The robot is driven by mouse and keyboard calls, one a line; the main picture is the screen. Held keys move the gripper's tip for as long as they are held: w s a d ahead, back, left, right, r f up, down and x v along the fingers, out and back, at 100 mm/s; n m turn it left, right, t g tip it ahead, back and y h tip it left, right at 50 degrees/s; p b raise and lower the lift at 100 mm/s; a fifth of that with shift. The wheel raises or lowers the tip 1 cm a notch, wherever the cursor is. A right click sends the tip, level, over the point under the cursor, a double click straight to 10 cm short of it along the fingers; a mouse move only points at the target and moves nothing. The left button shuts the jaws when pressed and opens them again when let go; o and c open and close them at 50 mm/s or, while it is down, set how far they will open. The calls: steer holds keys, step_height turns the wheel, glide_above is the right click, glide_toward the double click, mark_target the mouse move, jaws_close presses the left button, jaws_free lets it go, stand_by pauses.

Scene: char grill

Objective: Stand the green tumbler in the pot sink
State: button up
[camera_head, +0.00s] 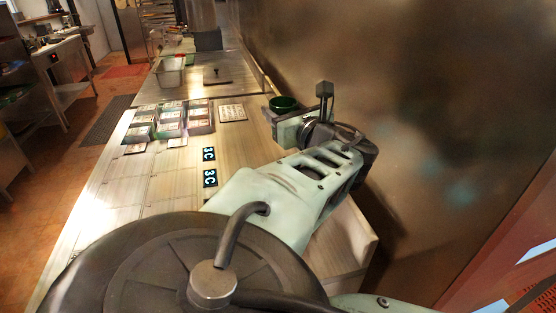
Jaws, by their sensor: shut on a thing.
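The green tumbler (284,103) is at the far end of my arm, near the right edge of the long counter and close to the metal wall. Its dark green round mouth faces up, and it looks about upright. My gripper (281,113) is shut on the tumbler; its fingers are small and partly hidden by the gripper body. I cannot tell how high the tumbler is above the counter. I cannot make out the pot sink in this view.
Several small containers (169,119) stand in rows on the counter (130,190), beside a flat card (232,113). A metal pan (171,76) stands farther back. The metal wall (400,90) bounds the right; the floor aisle lies left.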

step_height(320, 180, down, 21)
steer(key=b, duration=0.8)
steer(key=shift+f+b, duration=0.15)
steer(key=shift+b, duration=0.25)
steer(key=shift+f, duration=0.15)
steer(key=o, duration=1)
